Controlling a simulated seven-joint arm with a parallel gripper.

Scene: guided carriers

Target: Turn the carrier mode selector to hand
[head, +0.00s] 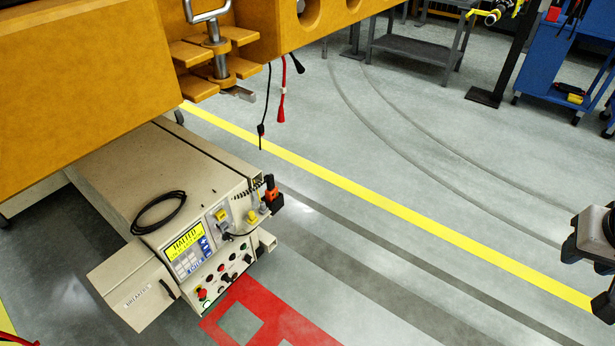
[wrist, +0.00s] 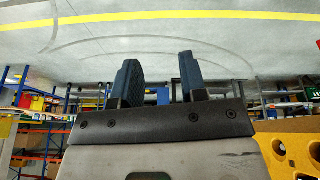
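The carrier (head: 150,180) is a low beige cabinet with a control panel facing the lower right. Its panel has a lit yellow display (head: 187,242) reading "HALTED" and a keypad. Below them are several small round buttons, lamps and black knobs (head: 224,278). The labels are too small to read, so I cannot tell which knob is the mode selector or how it is set. My gripper (wrist: 160,70) shows in the wrist view with its two dark fingers apart and nothing between them. In the head view, part of my arm shows at the right edge, well away from the panel.
An orange structure (head: 80,85) overhangs the carrier, with cables hanging down. A beige door marked "BREAKERS" (head: 135,297) stands out left of the panel. A black cable coil (head: 158,212) lies on top. Open floor separates the panel from my arm; a blue cart (head: 560,65) stands behind.

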